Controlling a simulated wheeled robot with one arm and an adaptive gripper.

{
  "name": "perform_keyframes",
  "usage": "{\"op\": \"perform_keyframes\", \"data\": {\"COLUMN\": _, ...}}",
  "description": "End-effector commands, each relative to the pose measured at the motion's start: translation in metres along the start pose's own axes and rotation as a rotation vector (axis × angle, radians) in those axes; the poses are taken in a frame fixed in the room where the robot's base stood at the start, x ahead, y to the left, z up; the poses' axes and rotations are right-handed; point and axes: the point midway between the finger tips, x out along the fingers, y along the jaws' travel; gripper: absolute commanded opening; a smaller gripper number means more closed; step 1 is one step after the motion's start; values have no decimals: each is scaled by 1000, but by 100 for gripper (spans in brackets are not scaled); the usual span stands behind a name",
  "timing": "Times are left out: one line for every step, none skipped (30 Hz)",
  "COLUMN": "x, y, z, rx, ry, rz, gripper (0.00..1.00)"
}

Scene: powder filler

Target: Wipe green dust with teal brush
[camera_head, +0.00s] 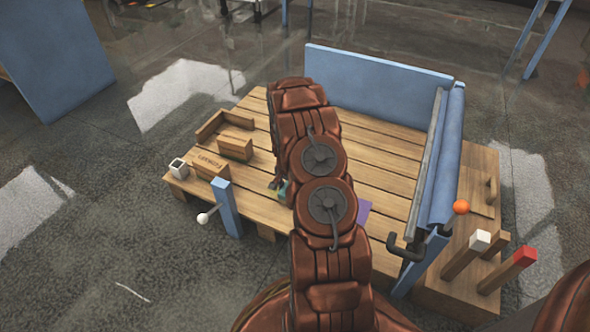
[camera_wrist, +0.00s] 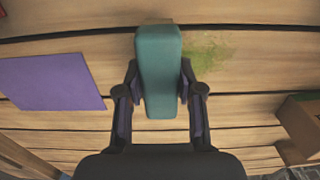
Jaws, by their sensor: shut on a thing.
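The teal brush (camera_wrist: 158,62) is a plain block held between the two dark fingers of my gripper (camera_wrist: 158,88) in the wrist view. Green dust (camera_wrist: 209,52) lies on the wooden planks just right of the brush's far end. Whether the brush touches the planks cannot be told. In the head view my arm hides most of the gripper; a small bit of teal brush (camera_head: 282,190) shows at the arm's left side. The dust cannot be made out there.
A purple sheet (camera_wrist: 52,82) lies flat left of the brush, and also shows right of my arm (camera_head: 363,212). Wooden blocks (camera_head: 235,147) stand on the platform's left part. A blue panel (camera_head: 378,85) closes the back. A blue post with white ball (camera_head: 226,208) stands at the front.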

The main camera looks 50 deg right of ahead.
Motion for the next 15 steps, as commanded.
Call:
{"op": "perform_keyframes", "data": {"x": -8, "y": -1, "z": -1, "rx": 0, "ry": 2, "rz": -1, "gripper": 9}}
{"op": "perform_keyframes", "data": {"x": -10, "y": -1, "z": 0, "rx": -1, "ry": 2, "rz": -1, "gripper": 9}}
{"op": "perform_keyframes", "data": {"x": -13, "y": -1, "z": 0, "rx": -1, "ry": 1, "rz": -1, "gripper": 9}}
{"op": "perform_keyframes", "data": {"x": -16, "y": -1, "z": 0, "rx": -2, "ry": 1, "rz": 0, "gripper": 9}}
{"op": "perform_keyframes", "data": {"x": -18, "y": -1, "z": 1, "rx": -2, "ry": 0, "rz": 0, "gripper": 9}}
{"op": "perform_keyframes", "data": {"x": -22, "y": -1, "z": 1, "rx": -3, "ry": 0, "rz": 0, "gripper": 9}}
{"op": "perform_keyframes", "data": {"x": -25, "y": -2, "z": 1, "rx": -3, "ry": 0, "rz": 0, "gripper": 9}}
{"op": "perform_keyframes", "data": {"x": -27, "y": -2, "z": 2, "rx": -3, "ry": -1, "rz": 0, "gripper": 9}}
{"op": "perform_keyframes", "data": {"x": -31, "y": -2, "z": 2, "rx": -4, "ry": -1, "rz": 1, "gripper": 9}}
{"op": "perform_keyframes", "data": {"x": -33, "y": -2, "z": 2, "rx": -4, "ry": -1, "rz": 0, "gripper": 9}}
{"op": "perform_keyframes", "data": {"x": -36, "y": -2, "z": 2, "rx": -5, "ry": -1, "rz": 0, "gripper": 9}}
{"op": "perform_keyframes", "data": {"x": -40, "y": -3, "z": 3, "rx": -6, "ry": -1, "rz": 0, "gripper": 9}}
{"op": "perform_keyframes", "data": {"x": -42, "y": -3, "z": 3, "rx": -6, "ry": -1, "rz": 0, "gripper": 9}}
{"op": "perform_keyframes", "data": {"x": -45, "y": -3, "z": 3, "rx": -7, "ry": -1, "rz": 0, "gripper": 9}}
{"op": "perform_keyframes", "data": {"x": -49, "y": -4, "z": 3, "rx": -7, "ry": 0, "rz": 0, "gripper": 9}}
